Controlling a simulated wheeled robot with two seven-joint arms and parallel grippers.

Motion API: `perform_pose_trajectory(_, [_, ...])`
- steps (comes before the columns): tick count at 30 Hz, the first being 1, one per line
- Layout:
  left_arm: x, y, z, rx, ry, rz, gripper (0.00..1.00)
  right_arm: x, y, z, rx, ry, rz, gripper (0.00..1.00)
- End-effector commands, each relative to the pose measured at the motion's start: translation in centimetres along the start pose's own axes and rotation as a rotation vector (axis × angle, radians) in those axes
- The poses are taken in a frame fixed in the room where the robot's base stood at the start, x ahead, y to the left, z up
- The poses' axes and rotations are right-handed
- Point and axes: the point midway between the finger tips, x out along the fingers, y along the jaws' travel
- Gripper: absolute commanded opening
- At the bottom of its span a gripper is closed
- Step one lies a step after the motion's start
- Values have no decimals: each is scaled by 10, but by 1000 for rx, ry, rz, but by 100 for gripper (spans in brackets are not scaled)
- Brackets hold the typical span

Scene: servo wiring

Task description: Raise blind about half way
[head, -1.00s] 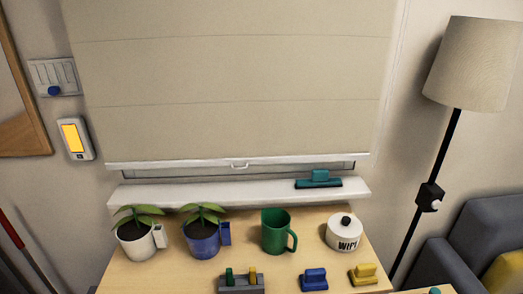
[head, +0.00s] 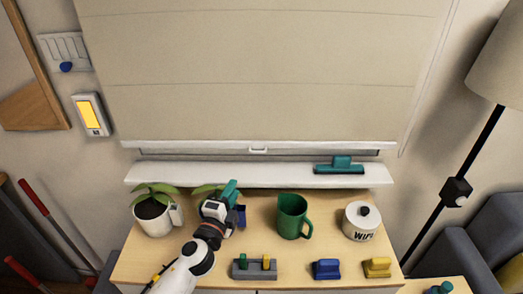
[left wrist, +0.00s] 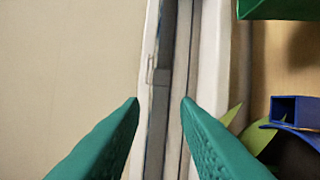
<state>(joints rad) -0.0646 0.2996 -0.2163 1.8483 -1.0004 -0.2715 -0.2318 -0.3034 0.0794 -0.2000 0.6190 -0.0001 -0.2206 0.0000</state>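The beige blind (head: 260,85) hangs nearly down to the white sill, with a narrow gap beneath it. Its white bottom bar (head: 200,146) carries a small pull handle (head: 258,150) at the middle. My left gripper (head: 231,189) is below and left of the handle, over the second potted plant, apart from the blind. In the left wrist view its teal fingers (left wrist: 160,101) are open and empty, with the bottom bar (left wrist: 150,60) beyond the gap between them. The blind fabric (left wrist: 65,65) fills the left of that view. My right gripper is not in view.
The white sill (head: 230,174) holds a teal squeegee-like block (head: 340,165). On the table are a white plant pot (head: 154,222), a partly hidden blue one (head: 240,215), a green jug (head: 292,216) and a white pot (head: 361,221). Small coloured blocks stand in front.

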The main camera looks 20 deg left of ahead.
Motion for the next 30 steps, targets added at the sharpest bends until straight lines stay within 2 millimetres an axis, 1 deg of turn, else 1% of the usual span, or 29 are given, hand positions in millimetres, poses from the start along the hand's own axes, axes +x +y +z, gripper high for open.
perform_pose_trajectory(1, [6,9,6,59,-40,27,29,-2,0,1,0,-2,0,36])
perform_pose_trajectory(3, [11,14,11,114,-77,48,29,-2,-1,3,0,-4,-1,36])
perform_pose_trajectory(8, [23,18,16,140,-95,59,29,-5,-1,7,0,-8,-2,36])
perform_pose_trajectory(11, [39,20,18,137,-94,60,29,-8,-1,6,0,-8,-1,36])
perform_pose_trajectory(16, [74,21,21,135,-93,59,29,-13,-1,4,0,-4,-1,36])
perform_pose_trajectory(21, [105,21,24,135,-93,58,29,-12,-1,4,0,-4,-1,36])
perform_pose_trajectory(25, [121,21,24,133,-92,58,29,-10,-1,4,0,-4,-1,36])
perform_pose_trajectory(30, [130,22,26,134,-92,57,29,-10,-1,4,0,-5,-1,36])
